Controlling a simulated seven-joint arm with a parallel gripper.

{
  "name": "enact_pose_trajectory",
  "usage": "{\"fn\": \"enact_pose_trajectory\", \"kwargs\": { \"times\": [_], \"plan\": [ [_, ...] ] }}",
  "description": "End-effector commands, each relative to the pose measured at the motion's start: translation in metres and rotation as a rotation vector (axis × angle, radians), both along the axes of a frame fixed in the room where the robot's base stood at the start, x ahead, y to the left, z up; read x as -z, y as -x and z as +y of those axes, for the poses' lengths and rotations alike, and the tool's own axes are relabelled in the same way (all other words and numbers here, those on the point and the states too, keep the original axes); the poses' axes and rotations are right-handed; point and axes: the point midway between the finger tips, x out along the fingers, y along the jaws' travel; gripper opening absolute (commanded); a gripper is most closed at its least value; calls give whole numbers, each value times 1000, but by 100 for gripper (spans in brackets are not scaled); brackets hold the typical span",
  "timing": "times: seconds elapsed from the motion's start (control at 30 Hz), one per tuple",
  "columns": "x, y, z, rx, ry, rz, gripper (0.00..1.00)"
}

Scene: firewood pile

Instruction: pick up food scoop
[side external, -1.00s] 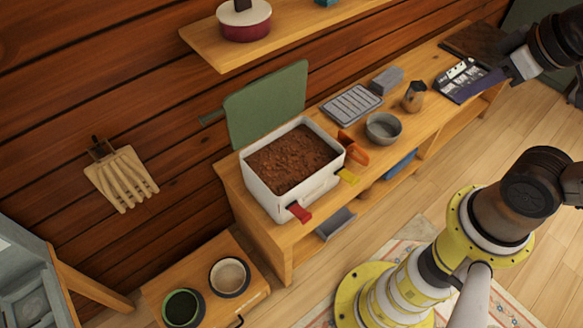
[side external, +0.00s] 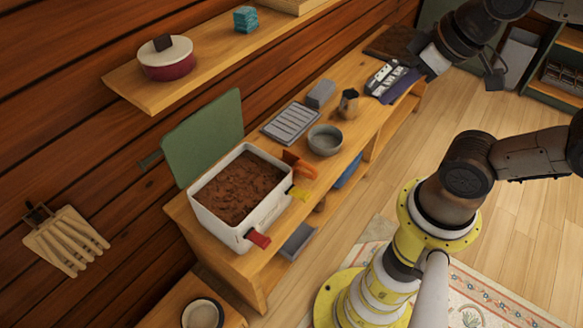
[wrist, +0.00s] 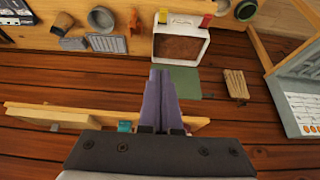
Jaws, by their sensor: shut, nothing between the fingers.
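I cannot tell for certain which object is the food scoop. An orange curved piece with a handle (side external: 303,165) lies beside the white bin (side external: 225,236) and may be it. The bin holds brown, soil-like material (side external: 238,186). A red tab (side external: 259,240) and a yellow tab (side external: 298,194) stick out from its side. My gripper (wrist: 160,75) is shut and empty, with its purple fingers together, apart from the bin and the orange piece. In the side view my arm's end is at the upper right.
A grey bowl (side external: 325,140), a slotted grey tray (side external: 291,124) and a small brown pot (side external: 348,103) share the bench. A shelf with a red pot (side external: 167,64) overhangs the wall side. A green board (side external: 203,140) stands behind the bin. A wooden rack (side external: 66,241) hangs left.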

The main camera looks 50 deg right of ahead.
Motion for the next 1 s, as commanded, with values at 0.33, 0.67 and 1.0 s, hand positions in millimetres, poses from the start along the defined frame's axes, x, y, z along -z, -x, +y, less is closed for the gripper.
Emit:
{"fn": "enact_pose_trajectory", "kwargs": {
  "times": [0.33,0.67,1.0],
  "plan": [
    [0,0,0,0,0,0,0],
    [0,0,0,0,0,0,49],
    [0,0,0,5,-3,-1,57]
  ]
}}
